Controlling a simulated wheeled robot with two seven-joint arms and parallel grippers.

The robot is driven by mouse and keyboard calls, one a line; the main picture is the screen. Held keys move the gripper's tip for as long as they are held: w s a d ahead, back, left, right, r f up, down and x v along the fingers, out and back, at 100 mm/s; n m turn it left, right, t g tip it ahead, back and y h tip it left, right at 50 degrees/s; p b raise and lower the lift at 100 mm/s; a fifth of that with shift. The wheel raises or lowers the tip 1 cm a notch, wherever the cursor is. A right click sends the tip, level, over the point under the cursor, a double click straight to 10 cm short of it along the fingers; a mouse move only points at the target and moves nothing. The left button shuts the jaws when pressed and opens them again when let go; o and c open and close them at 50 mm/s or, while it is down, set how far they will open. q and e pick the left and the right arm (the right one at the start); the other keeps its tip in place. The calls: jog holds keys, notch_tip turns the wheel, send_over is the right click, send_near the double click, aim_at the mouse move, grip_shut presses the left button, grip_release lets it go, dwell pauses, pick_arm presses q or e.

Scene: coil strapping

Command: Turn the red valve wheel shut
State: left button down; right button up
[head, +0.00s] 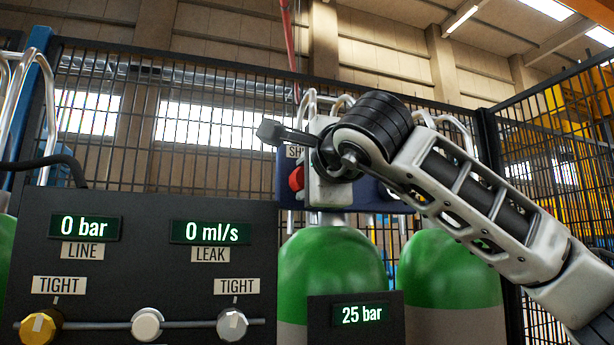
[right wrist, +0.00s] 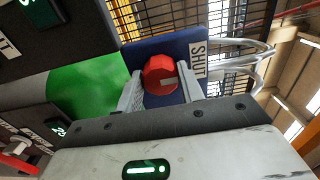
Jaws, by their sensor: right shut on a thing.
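The red valve wheel (head: 297,178) shows in the head view as a small red edge, mostly hidden behind my right gripper (head: 308,180). My left gripper is not in view.
A dark panel (head: 150,265) at left reads 0 bar LINE and 0 ml/s LEAK, with TIGHT labels above two knobs. A smaller display (head: 357,316) reads 25 bar. Green cylinders (head: 330,262) stand below the valve. Silver hoses and a black mesh fence (head: 120,160) are behind.

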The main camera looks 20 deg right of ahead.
dwell(0.4)
jog(key=o, duration=1)
pick_arm(q)
jog(key=b, duration=0.2)
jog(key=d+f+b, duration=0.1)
jog(key=b, duration=0.1)
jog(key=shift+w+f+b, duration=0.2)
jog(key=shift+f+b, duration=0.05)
jog(key=shift+b, duration=0.05)
pick_arm(e)
jog(key=s, duration=1.6)
jog(key=shift+d, duration=0.2)
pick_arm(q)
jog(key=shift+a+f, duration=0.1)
